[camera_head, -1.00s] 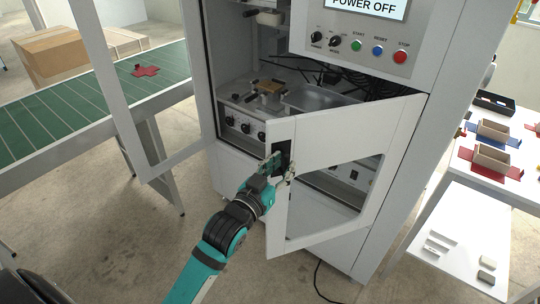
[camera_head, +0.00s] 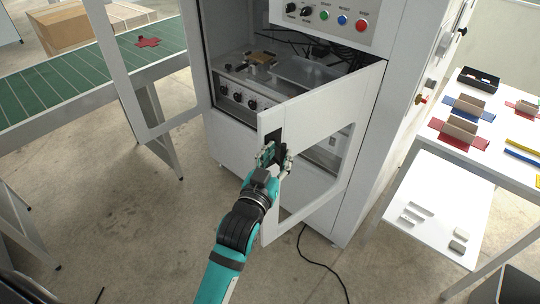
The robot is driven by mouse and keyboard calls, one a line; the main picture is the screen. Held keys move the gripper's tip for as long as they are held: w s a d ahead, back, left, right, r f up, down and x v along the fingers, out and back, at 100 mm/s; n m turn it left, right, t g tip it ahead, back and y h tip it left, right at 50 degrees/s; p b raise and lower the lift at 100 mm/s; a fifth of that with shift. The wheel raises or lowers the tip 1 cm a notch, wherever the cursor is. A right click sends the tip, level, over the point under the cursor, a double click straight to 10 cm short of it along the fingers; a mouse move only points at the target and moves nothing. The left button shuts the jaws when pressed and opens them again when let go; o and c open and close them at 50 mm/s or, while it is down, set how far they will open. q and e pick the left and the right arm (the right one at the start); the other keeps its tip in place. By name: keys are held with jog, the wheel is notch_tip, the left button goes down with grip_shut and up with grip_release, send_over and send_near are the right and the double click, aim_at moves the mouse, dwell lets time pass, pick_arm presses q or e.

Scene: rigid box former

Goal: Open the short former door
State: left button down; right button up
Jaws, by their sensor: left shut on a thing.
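The short former door (camera_head: 318,112) is white with a window cut-out and stands swung out from the front of the box former (camera_head: 352,205). Its hinge side is at the right, and its free edge points toward me. My left gripper (camera_head: 272,156) is shut on the dark door handle (camera_head: 273,139) near the door's free edge. The fingers hide part of the handle. My right gripper is not in view.
A tall framed door (camera_head: 150,70) stands open at the left. A green conveyor (camera_head: 60,85) with a cardboard box lies beyond it. White tables (camera_head: 436,205) with small boxes stand at the right. A black cable (camera_head: 322,262) lies on the floor.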

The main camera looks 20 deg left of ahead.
pick_arm(q)
jog(key=shift+w+d+r, duration=0.2)
jog(key=shift+d+r, duration=0.1)
jog(key=shift+r, duration=0.2)
jog(key=c, duration=1.4)
grip_release()
jog(key=shift+o, duration=0.3)
jog(key=shift+w+d+f, duration=0.1)
jog(key=shift+w+d, duration=0.15)
jog(key=shift+d, duration=0.1)
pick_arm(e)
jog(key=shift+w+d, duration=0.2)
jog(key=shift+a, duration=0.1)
pick_arm(q)
jog(key=shift+s+f, duration=0.1)
jog(key=s+a, duration=0.1)
jog(key=s, duration=1.1)
jog(key=shift+f, duration=0.2)
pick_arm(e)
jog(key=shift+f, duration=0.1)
